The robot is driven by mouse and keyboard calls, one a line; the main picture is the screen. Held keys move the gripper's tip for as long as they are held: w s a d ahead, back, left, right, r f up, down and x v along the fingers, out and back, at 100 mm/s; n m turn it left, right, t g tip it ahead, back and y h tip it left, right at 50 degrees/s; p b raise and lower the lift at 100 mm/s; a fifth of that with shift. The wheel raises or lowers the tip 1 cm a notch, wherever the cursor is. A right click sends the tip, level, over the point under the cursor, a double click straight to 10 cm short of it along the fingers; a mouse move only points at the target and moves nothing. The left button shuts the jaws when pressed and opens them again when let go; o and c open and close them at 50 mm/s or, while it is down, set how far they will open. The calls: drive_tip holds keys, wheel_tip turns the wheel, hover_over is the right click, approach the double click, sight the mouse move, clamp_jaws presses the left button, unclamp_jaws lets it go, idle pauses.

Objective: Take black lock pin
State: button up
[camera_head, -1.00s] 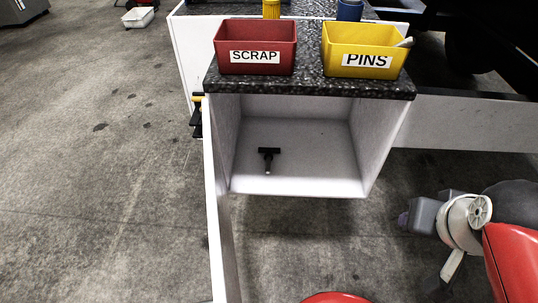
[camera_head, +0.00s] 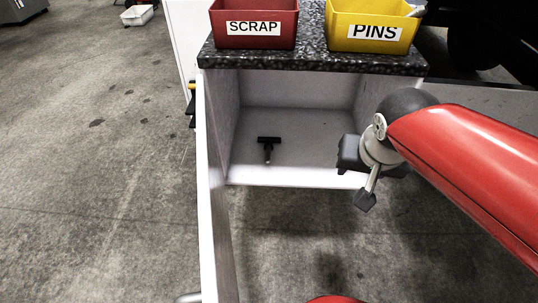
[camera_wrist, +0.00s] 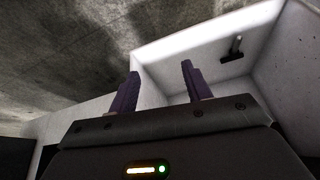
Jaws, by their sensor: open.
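The black lock pin (camera_head: 268,146) lies inside the open white cabinet (camera_head: 300,178), left of its middle. It has a black T-shaped handle and a lighter shank pointing toward the cabinet's front. It also shows in the wrist view (camera_wrist: 233,48), at the upper right.
The cabinet's white door (camera_head: 212,200) stands open at the left, projecting toward me. On the dark speckled countertop (camera_head: 310,60) stand a red SCRAP bin (camera_head: 254,43) and a yellow PINS bin (camera_head: 372,44). The cabinet's side walls and top bound the space around the pin.

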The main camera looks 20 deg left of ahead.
drive_tip(key=a+f+n+b, duration=0.1)
drive_tip(key=a+f, duration=0.3)
drive_tip(key=a, duration=0.3)
drive_tip(key=w+a+f+b, duration=0.1)
drive_tip(key=a+f+b, duration=0.15)
drive_tip(key=a, duration=0.35)
drive_tip(key=a+f+n+b, duration=0.1)
drive_tip(key=a+f, duration=0.3)
drive_tip(key=a, duration=0.3)
hover_over(268, 148)
drive_tip(key=s, duration=0.3)
drive_tip(key=shift+w+d+f, duration=0.1)
drive_tip(key=shift+w+d, duration=0.1)
drive_tip(key=shift+d, duration=0.25)
drive_tip(key=shift+w, duration=0.15)
drive_tip(key=x, duration=0.5)
drive_tip(key=shift+c, duration=0.3)
drive_tip(key=shift+a, duration=0.1)
clamp_jaws()
